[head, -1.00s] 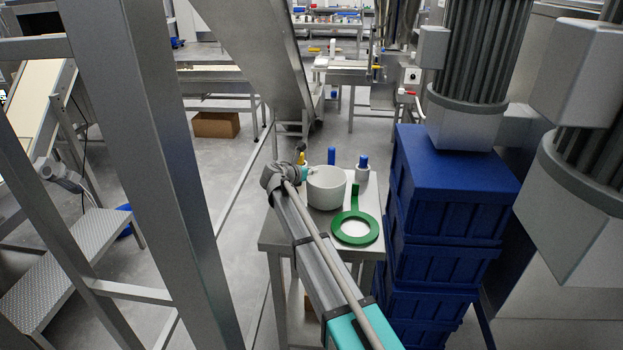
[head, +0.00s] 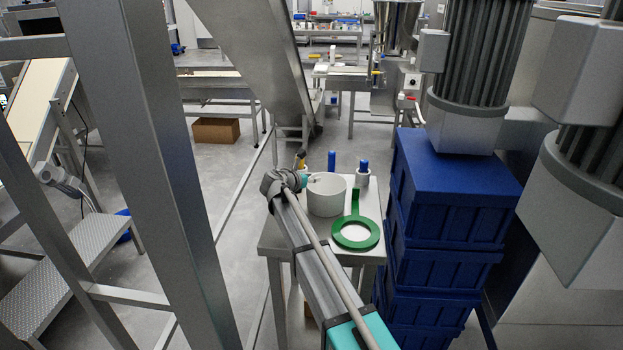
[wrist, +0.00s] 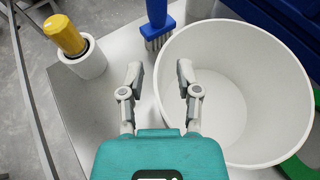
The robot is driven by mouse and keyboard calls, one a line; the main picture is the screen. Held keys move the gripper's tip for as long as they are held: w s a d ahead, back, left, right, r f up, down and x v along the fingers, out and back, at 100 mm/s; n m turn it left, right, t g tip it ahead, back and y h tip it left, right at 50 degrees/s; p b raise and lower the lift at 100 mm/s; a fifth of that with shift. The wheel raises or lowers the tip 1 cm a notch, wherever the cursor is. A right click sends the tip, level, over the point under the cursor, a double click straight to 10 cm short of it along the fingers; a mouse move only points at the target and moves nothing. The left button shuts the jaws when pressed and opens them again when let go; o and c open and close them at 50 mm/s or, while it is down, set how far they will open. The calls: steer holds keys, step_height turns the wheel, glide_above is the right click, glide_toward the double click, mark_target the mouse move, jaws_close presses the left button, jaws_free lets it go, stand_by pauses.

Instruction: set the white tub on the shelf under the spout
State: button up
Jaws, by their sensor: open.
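The white tub (head: 327,200) stands upright and open-topped on a small steel table. In the wrist view the tub (wrist: 240,130) fills the right side and looks empty. My gripper (wrist: 160,75) is open at the tub's left rim. Its right finger overlaps the tub's inside and its left finger is outside, with the rim between them in the picture. Contact cannot be told. In the head view my gripper (head: 314,180) is small beside the rim. A steel hopper machine (head: 398,22) stands far back; I cannot make out its spout or shelf clearly.
Beside the tub are a blue-handled brush (wrist: 157,18), a white cup with a yellow-capped item (wrist: 82,62) and a green ring (head: 357,245). Stacked blue crates (head: 455,190) stand right of the table. A steel frame post (head: 150,150) is at left; open floor lies beyond.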

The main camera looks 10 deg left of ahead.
steer(key=shift+r, duration=0.1)
steer(key=shift+s+r, duration=0.1)
steer(key=shift+s, duration=0.05)
steer(key=p+v, duration=0.4)
steer(key=v, duration=0.7)
steer(key=shift+s+a, duration=0.2)
steer(key=shift+s, duration=0.05)
steer(key=shift+r, duration=0.1)
